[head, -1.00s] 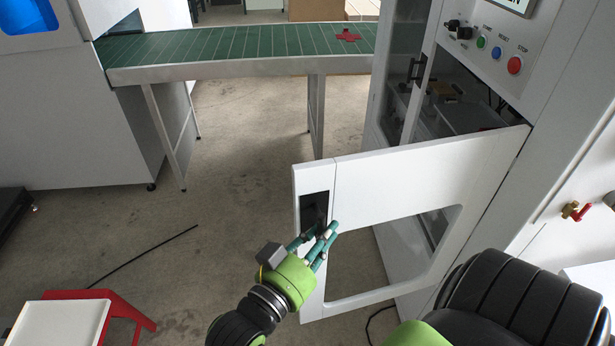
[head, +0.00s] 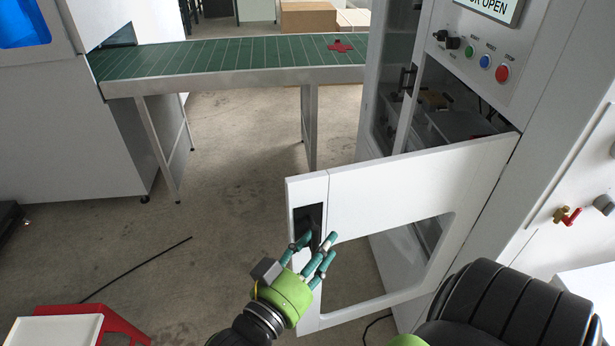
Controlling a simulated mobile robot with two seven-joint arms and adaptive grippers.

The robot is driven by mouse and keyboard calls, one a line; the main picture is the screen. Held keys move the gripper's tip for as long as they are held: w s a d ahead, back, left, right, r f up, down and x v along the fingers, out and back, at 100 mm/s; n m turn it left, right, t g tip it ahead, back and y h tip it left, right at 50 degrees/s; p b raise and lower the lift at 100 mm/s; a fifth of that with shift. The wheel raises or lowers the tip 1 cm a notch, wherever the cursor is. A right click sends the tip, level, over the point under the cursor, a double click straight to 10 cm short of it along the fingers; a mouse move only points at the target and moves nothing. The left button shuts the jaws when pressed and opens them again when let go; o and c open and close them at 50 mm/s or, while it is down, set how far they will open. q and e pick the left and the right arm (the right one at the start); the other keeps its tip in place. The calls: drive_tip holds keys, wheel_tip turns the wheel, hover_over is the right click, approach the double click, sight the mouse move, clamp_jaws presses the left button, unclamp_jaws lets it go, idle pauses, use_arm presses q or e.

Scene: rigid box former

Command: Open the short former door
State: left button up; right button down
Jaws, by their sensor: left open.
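The short former door (head: 400,185) is a white panel with a window cut-out, hinged at its right side on the box former (head: 545,110). It stands swung well out from the machine, and the inside shows behind it. A dark recessed handle (head: 308,222) is near its free left edge. My left gripper (head: 318,248), with teal fingers and a green body, is open in front of the door just below the handle. I cannot tell if a fingertip touches the door. The screen (head: 490,8) at the top ends in "OPEN".
A green conveyor (head: 220,58) with a red cross-shaped piece (head: 340,46) stands at the back. A red and white stool (head: 75,325) is at lower left. A red-handled valve (head: 567,215) is at right. Floor between stool and door is clear apart from a thin cable.

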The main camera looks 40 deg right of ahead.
use_arm(q)
drive_tip(key=v, duration=1.1)
drive_tip(key=shift+s+a, duration=0.15)
drive_tip(key=shift+a, duration=0.15)
